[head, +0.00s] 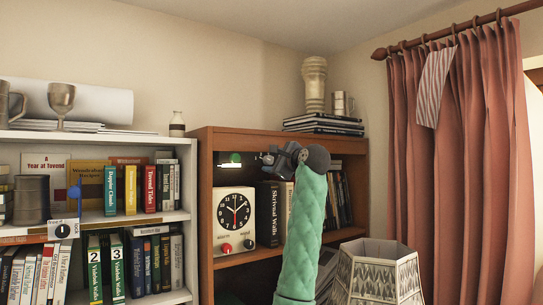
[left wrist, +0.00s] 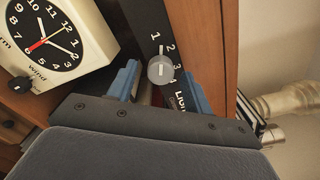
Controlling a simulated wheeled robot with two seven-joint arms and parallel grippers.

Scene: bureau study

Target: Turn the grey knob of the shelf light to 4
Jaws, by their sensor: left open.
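The grey knob (left wrist: 160,70) shows in the left wrist view on a dark panel, with the numerals 1, 2 and 3 running clockwise beside it and a partly covered mark below 3. A pale line on its face looks roughly upright, towards 1; its exact setting is hard to read. My left gripper (left wrist: 160,90) is open, its blue fingers on either side of the knob; I cannot tell if they touch it. In the head view my left gripper (head: 273,159) is at the upper part of the wooden shelf and the knob cannot be made out. My right gripper is not in view.
A white alarm clock (head: 235,219) stands below and left of the gripper, beside dark books (head: 267,213). The wooden bookcase (head: 205,185) frames them. A white plate with a black knob (head: 62,231) is on the left shelf. A lampshade (head: 378,272) stands in front.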

